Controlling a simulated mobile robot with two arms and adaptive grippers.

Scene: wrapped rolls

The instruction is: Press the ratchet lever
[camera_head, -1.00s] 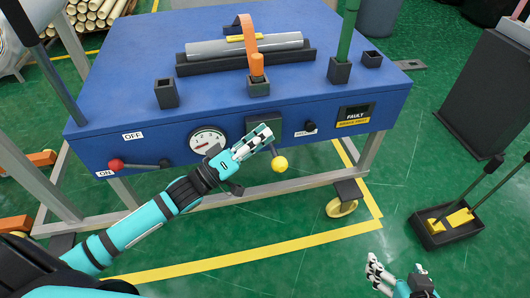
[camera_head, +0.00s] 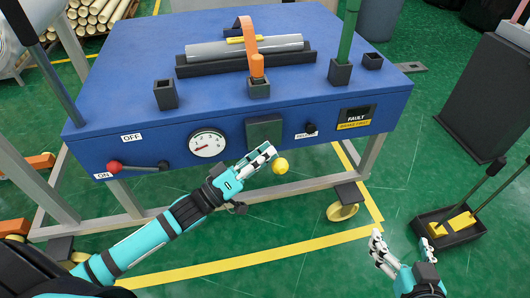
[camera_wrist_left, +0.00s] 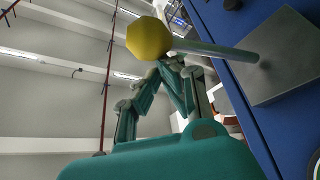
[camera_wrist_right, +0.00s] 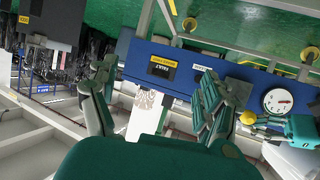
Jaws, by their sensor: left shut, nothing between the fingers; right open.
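The ratchet lever has a yellow ball knob (camera_head: 281,165), and its thin grey rod runs to a square grey plate (camera_head: 264,131) on the front panel of the blue machine. The knob (camera_wrist_left: 148,38) and rod show large in the left wrist view, with the plate (camera_wrist_left: 275,60) on the right. My left gripper (camera_head: 269,150) is shut and empty, its fingertips close to the knob's upper left. Whether they touch the lever, I cannot tell. My right gripper (camera_head: 400,243) is open and empty, low on the right, away from the machine.
The front panel also bears a dial gauge (camera_head: 207,143), a red-knobbed ON/OFF lever (camera_head: 115,166) and a FAULT display (camera_head: 355,114). A wrapped roll (camera_head: 215,50) lies on the blue top (camera_head: 120,75). A black tray (camera_head: 445,238) with levers stands at right. Green floor is clear in front.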

